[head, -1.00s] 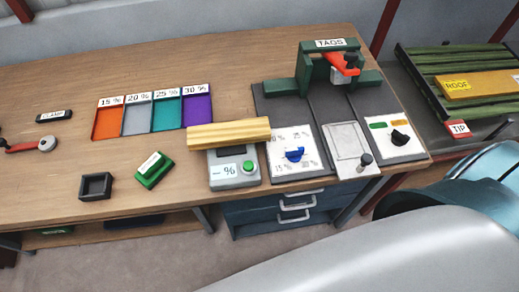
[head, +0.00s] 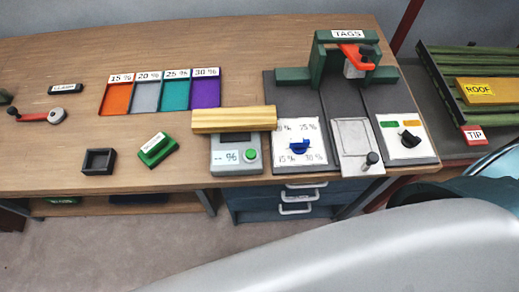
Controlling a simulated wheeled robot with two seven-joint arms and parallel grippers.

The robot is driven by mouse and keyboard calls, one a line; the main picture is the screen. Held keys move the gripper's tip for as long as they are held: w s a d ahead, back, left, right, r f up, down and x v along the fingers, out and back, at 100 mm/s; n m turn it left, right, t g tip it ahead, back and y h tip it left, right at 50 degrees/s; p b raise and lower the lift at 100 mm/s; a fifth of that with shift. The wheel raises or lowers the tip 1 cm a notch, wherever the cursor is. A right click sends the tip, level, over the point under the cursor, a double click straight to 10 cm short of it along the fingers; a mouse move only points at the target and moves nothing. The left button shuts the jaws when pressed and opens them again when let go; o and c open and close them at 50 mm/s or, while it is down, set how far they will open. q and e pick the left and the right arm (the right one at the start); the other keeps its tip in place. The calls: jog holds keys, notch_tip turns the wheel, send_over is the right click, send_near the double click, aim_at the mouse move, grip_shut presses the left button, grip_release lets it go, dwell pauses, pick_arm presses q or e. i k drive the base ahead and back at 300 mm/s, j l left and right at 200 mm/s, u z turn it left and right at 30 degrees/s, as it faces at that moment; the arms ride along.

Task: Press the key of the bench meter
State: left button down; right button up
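The bench meter (head: 236,160) stands near the front edge of the bench, left of the dark panel. It is a grey box with a "%" label and a round green key (head: 250,154) on its front right. A yellow wooden block (head: 234,120) lies across its back part and hides some of it. Neither gripper is in view. A large pale grey curved part of my own body fills the lower right of the head view.
Right of the meter are a blue dial (head: 299,146), a grey plate with a knob (head: 356,140), a black switch (head: 410,138) and a green "TAGS" press (head: 348,62). Coloured trays (head: 160,95), a black square holder (head: 98,161) and a green block (head: 157,149) lie left.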

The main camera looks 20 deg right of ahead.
aim_at(251, 154)
jog(key=k+l, duration=0.1)
jog(key=l, duration=0.8)
jog(key=k+l+u, duration=0.1)
jog(key=l, duration=0.3)
jog(key=k+l, duration=0.15)
jog(key=l, duration=0.3)
jog(key=k+l, duration=0.1)
jog(key=l, duration=0.3)
jog(key=k+l+u, duration=0.1)
jog(key=l, duration=0.35)
